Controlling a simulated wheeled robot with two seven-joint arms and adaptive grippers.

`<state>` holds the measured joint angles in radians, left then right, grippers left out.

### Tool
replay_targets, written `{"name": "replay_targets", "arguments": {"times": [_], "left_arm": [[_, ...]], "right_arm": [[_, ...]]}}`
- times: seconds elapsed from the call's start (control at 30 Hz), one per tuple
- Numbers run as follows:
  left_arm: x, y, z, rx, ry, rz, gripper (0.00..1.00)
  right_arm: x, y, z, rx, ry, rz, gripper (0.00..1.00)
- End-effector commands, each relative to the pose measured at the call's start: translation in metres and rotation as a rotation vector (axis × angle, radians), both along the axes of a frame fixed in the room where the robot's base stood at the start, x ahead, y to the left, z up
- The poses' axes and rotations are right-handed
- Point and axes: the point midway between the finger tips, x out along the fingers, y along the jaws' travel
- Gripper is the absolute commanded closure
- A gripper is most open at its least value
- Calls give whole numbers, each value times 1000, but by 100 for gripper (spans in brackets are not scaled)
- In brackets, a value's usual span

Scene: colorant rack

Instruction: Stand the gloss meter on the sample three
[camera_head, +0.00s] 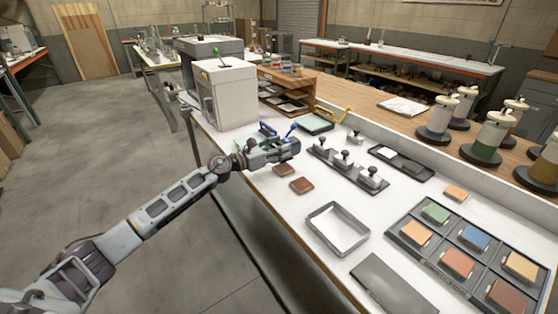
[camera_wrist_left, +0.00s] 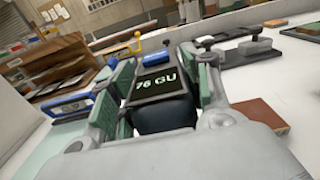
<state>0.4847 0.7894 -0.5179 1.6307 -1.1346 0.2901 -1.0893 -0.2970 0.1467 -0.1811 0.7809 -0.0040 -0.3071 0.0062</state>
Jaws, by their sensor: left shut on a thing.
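My left gripper (camera_head: 288,150) is over the near side of the white bench, left of the row of black-knobbed weights. In the left wrist view, the green-padded fingers of this gripper (camera_wrist_left: 158,88) are shut on the sides of the gloss meter (camera_wrist_left: 165,110). It is a dark block whose screen reads "76 GU". In the head view the gripper mostly hides the meter. Brown sample tiles (camera_head: 301,185) lie on the bench below the gripper; a brown tile also shows in the left wrist view (camera_wrist_left: 262,114). No sample number is legible, so I cannot tell which is sample three. My right gripper is out of view.
A black rack (camera_head: 428,259) with several coloured tiles is at the right. An empty metal tray (camera_head: 338,229) lies mid-bench. The weights' black holder (camera_head: 347,168) stands right of the gripper. A white cabinet (camera_head: 225,95) stands behind it. Free bench surface lies around the brown tiles.

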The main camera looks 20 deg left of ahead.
Motion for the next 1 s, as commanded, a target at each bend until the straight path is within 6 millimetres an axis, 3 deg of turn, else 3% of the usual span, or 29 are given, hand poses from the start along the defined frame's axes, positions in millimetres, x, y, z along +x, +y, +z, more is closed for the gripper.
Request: {"name": "replay_targets", "arguments": {"times": [0.4,0.57,0.8,1.0], "left_arm": [[0,0,-2,-1,-4,1,95],[0,0,-13,-3,-1,1,95],[0,0,-36,-3,-2,1,95],[0,0,-40,-2,-4,1,95]], "right_arm": [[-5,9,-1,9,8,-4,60],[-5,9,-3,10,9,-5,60],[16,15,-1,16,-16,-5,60],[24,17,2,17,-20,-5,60]]}}
